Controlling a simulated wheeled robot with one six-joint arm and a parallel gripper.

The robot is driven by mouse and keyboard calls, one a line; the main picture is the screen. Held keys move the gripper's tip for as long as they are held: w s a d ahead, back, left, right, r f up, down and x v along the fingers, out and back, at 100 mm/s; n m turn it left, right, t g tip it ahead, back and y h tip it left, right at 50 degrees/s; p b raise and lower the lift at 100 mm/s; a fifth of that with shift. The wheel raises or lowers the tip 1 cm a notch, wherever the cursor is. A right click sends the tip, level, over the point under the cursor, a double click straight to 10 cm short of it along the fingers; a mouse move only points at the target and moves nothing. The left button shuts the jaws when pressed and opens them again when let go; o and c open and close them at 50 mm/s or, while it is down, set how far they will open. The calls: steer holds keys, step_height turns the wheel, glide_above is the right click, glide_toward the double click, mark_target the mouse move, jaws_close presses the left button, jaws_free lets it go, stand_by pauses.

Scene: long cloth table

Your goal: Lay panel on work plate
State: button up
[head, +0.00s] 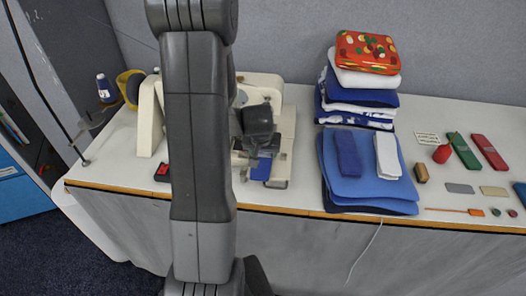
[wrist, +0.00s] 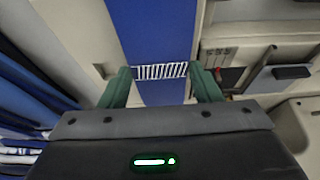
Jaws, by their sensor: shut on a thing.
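The blue panel (wrist: 150,35) is a flat strip with a band of white stripes across it. My gripper (wrist: 163,80) is shut on it, with green fingers at its two edges by the striped band. In the head view the panel (head: 262,169) shows as a small blue patch below my gripper (head: 250,172), over the cream sewing machine's bed. The work plate (head: 279,172) is the cream bed there, partly hidden by my arm. I cannot tell whether the panel touches the plate.
The sewing machine (head: 150,118) stands at left, partly behind my arm. A thread spool (head: 105,88) is farther left. Blue mats (head: 368,187) with folded strips lie right of the machine, and a folded cloth stack (head: 357,100) stands behind. Small tools lie at far right.

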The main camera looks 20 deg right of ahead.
steer(key=o, duration=1)
steer(key=shift+r, duration=0.3)
steer(key=v, duration=1.1)
steer(key=shift+s+r, duration=0.2)
steer(key=shift+r, duration=0.05)
steer(key=shift+a, duration=0.1)
